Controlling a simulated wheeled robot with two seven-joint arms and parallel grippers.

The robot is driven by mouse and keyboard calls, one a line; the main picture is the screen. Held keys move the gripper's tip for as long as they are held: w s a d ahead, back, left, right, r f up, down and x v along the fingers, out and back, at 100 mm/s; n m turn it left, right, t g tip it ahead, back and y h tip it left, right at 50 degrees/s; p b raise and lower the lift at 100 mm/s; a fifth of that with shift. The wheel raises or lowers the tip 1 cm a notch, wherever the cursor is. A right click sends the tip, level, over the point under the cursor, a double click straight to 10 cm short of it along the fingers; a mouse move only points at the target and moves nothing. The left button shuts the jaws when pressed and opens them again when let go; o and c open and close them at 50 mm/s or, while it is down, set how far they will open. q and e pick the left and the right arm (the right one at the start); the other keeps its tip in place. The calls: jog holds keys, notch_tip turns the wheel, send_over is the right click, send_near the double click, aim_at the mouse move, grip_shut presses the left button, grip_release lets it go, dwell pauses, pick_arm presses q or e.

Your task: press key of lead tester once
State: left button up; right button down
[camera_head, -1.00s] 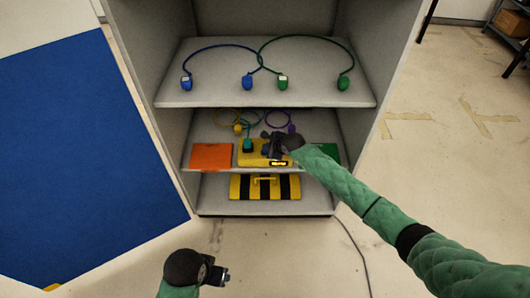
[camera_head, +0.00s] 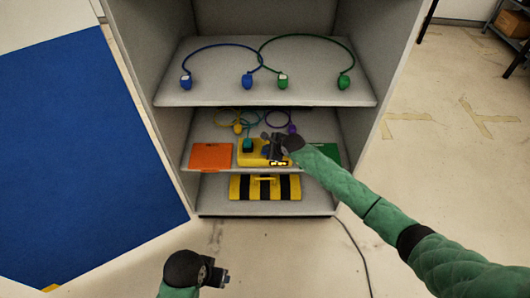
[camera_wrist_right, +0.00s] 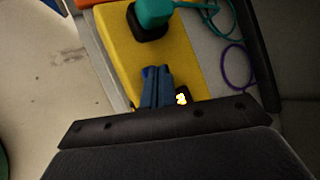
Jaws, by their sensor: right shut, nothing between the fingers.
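The lead tester looks to be the yellow box (camera_head: 250,159) on the middle shelf, also in the right wrist view (camera_wrist_right: 122,55). A teal plug (camera_head: 247,145) stands in a black socket on its top. A small display (camera_wrist_right: 182,99) on its front edge glows yellow-white. My right gripper (camera_wrist_right: 157,72) is shut and empty, its blue fingertips down at the box's top. In the head view my right gripper (camera_head: 268,150) covers part of the box. I cannot make out the key; the fingers may hide it. My left gripper (camera_head: 220,277) hangs low in front of the shelves, away from the box.
An orange panel (camera_head: 211,157) lies left of the box and a green one (camera_head: 328,152) right of it. Coiled leads, including a purple one (camera_wrist_right: 237,66), lie behind. Blue and green leads rest on the upper shelf (camera_head: 215,97). A striped yellow-black case (camera_head: 265,187) sits below.

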jog(key=shift+f+b, duration=0.3)
jog(key=shift+f, duration=0.1)
dwell(0.3)
jog(key=shift+r, duration=0.15)
jog(key=shift+r+p, duration=0.45)
jog(key=shift+r, duration=0.25)
jog(key=shift+r, duration=0.15)
jog(key=shift+r+p, duration=1.25)
jog(key=shift+r, duration=1.15)
